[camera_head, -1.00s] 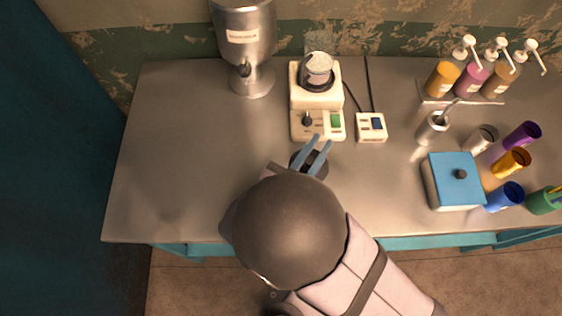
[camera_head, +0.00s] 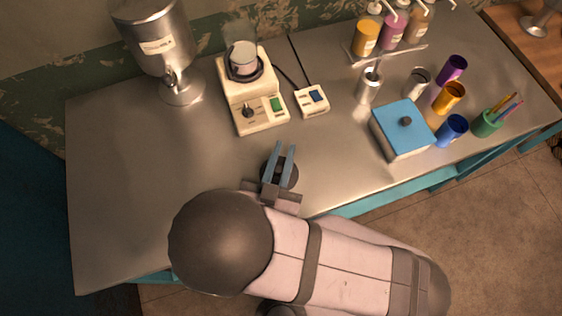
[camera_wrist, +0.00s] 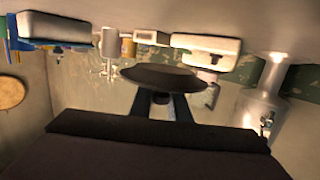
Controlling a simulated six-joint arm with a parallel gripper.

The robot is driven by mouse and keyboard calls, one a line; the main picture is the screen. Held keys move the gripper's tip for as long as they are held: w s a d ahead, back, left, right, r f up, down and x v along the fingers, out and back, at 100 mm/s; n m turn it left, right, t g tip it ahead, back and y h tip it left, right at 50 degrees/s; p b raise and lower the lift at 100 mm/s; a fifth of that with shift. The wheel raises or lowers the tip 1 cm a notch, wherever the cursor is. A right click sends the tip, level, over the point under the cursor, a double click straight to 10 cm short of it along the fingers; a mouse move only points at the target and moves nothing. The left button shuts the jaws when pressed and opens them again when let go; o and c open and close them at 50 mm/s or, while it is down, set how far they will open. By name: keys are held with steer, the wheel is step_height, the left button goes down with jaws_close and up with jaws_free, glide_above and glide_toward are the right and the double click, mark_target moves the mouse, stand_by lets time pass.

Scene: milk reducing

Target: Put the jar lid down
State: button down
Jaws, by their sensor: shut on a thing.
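The jar lid is a dark round disc (camera_head: 281,173) in front of the white hotplate device (camera_head: 258,117). My gripper (camera_head: 284,150) is shut on it, with a blue finger on each side in the head view. In the wrist view, which is upside down, the lid (camera_wrist: 160,76) sits at the ends of my dark fingers (camera_wrist: 163,103). The lid appears to be over the front part of the grey table (camera_head: 120,185). I cannot tell how far it is above the surface.
A steel milk tank (camera_head: 157,45) stands at the back left. A small white control box (camera_head: 312,100) is right of the hotplate. A blue-lidded box (camera_head: 402,130), metal cups, coloured cups and pump bottles (camera_head: 392,30) fill the right side. The left of the table is clear.

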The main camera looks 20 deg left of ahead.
mark_target(283, 166)
steer(key=shift+f, duration=0.9)
steer(key=shift+f, duration=2.1)
steer(key=shift+f, duration=0.15)
steer(key=c, duration=1.7)
jaws_free()
steer(key=shift+o, duration=0.2)
